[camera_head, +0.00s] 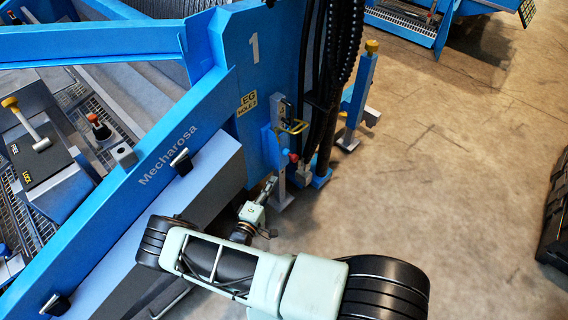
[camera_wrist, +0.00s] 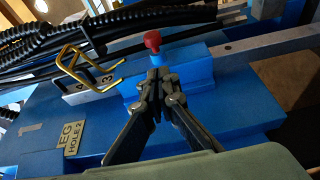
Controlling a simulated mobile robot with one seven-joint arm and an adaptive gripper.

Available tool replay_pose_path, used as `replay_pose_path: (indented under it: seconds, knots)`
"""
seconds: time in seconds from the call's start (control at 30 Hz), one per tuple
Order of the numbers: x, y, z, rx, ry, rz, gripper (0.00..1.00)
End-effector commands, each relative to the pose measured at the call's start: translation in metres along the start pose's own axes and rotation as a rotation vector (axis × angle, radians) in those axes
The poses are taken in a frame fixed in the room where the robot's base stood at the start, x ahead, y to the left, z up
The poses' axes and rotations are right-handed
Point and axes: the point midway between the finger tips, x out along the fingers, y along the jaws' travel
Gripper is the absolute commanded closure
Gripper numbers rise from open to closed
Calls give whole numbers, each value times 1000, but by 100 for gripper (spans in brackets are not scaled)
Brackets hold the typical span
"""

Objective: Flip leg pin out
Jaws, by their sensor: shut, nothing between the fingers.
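A red-knobbed pin (camera_head: 293,157) sits on the blue leg bracket at the machine's corner; the red knob also shows in the wrist view (camera_wrist: 152,41). The grey metal leg (camera_wrist: 265,45) passes through the blue sleeve (camera_wrist: 185,68), and its foot end (camera_head: 281,196) shows in the head view. My gripper (camera_wrist: 158,76) is shut and empty, its fingertips just below the red knob in the wrist picture. I cannot tell whether they touch the pin or sleeve. In the head view my gripper (camera_head: 270,186) is beside the leg, low at the corner.
A yellow wire handle (camera_head: 295,126) projects above the bracket; it also shows in the wrist view (camera_wrist: 88,68). Black hoses (camera_head: 325,80) hang close behind. A "LEG HOLE 2" label (camera_wrist: 72,135) is on the blue panel. A second blue leg (camera_head: 357,95) stands to the right. Open floor (camera_head: 450,170) lies farther right.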

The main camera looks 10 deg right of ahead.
Motion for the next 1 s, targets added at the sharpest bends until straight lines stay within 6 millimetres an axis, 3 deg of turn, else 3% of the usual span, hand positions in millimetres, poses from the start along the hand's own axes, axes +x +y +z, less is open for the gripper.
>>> replay_pose_path:
  seconds: [0.27,0.7,1.0]
  knots:
    - [13,0,1,0,-4,1,100]
    - [86,-1,1,1,-4,0,100]
    - [101,0,1,-1,-3,-1,100]
